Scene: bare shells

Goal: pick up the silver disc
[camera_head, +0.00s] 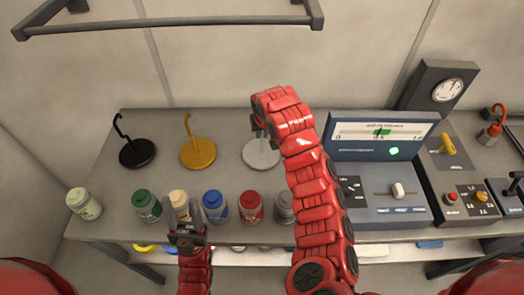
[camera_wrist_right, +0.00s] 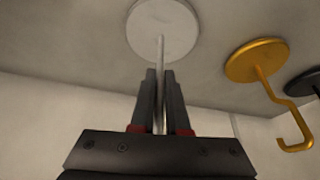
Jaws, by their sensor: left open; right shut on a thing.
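The silver disc (camera_head: 261,155) is a round pale base with a thin upright rod, at the middle back of the bench. In the right wrist view the disc (camera_wrist_right: 162,28) lies beyond my fingertips. My right gripper (camera_wrist_right: 160,82) is shut on its rod. In the head view this gripper (camera_head: 260,130) is mostly hidden by my own red arm, above the disc. I cannot tell whether the disc touches the bench. My left gripper (camera_head: 184,214) is open and empty at the front edge, close to the cream jar (camera_head: 179,199).
A yellow hooked stand (camera_head: 198,154) and a black one (camera_head: 137,154) stand left of the disc. Several lidded jars, including a blue one (camera_head: 215,207), line the front. A blue gauge console (camera_head: 376,170) stands at right. A dark rail (camera_head: 170,24) hangs above.

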